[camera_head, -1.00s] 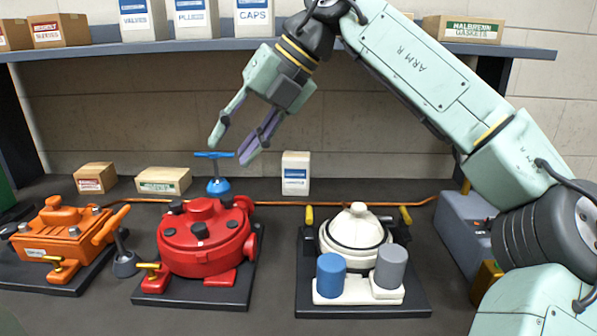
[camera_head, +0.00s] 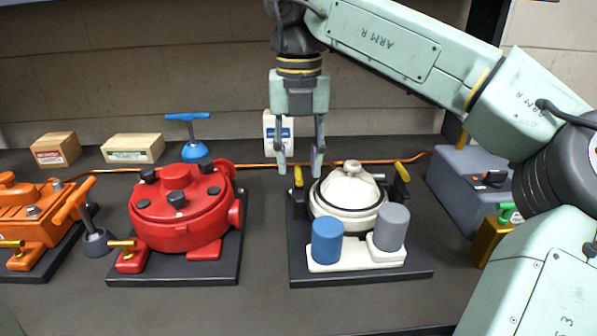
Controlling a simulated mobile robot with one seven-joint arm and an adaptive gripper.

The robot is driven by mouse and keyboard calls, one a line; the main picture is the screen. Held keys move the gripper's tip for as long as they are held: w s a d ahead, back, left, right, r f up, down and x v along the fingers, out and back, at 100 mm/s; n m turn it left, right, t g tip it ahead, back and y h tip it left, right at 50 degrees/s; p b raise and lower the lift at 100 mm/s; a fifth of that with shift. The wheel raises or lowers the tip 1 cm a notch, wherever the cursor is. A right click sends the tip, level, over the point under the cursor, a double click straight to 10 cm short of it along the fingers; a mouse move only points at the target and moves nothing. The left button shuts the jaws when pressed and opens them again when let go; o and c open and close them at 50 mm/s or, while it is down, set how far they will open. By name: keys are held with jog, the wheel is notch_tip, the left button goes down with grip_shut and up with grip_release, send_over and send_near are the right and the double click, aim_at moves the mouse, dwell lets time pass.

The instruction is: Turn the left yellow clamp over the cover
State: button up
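The white domed cover (camera_head: 349,190) sits on a white round housing on a black base plate (camera_head: 415,272). The left yellow clamp (camera_head: 298,176) stands upright at the housing's back left, turned away from the cover. The right yellow clamp (camera_head: 402,172) stands at the back right, tilted outward. My gripper (camera_head: 299,172) points down with its two fingers apart, one on each side of the left clamp in the picture. It is open and holds nothing. Whether the fingers touch the clamp, or how far off in depth they are, I cannot tell.
Blue (camera_head: 327,241) and grey (camera_head: 391,227) cylinders stand at the housing's front. A white box (camera_head: 270,130) stands behind my gripper. A grey box (camera_head: 465,185) is at right.

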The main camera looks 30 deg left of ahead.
jog(key=shift+f, duration=1.35)
jog(key=shift+c, duration=0.4)
grip_shut()
